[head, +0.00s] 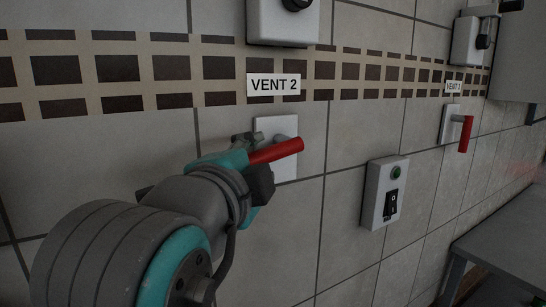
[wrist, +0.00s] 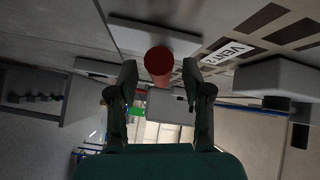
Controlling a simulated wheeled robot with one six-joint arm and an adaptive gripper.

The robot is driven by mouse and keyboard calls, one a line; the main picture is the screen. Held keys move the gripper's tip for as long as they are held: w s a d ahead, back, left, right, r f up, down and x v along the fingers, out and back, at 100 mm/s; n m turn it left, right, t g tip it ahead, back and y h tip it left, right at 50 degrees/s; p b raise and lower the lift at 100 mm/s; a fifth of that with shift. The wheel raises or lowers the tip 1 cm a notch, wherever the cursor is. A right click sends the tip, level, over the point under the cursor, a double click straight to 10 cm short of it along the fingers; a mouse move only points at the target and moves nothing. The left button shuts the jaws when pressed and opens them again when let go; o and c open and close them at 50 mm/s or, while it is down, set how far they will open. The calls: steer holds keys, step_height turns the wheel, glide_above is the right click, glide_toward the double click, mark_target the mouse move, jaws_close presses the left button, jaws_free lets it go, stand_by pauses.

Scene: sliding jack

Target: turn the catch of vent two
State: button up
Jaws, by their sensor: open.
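The vent two catch is a red handle (head: 276,151) on a pale wall plate (head: 287,128), under the "VENT 2" label (head: 274,84). The handle lies nearly level, its free end to the right and slightly up. My gripper (head: 256,162) is at the handle in the head view and hides part of it and of the plate. In the wrist view the handle's round red end (wrist: 158,62) shows between the two open fingertips of my gripper (wrist: 160,76), with a gap on each side. The label (wrist: 228,51) is to the right there.
A grey switch box (head: 384,192) with a green button is on the wall to the right. Farther right, another red handle (head: 466,134) hangs down under a small, blurred label (head: 454,88). A grey box (head: 283,22) is above. A grey table (head: 500,255) stands at lower right.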

steer(key=shift+w+d, duration=0.2)
steer(key=shift+w, duration=0.75)
jaws_close()
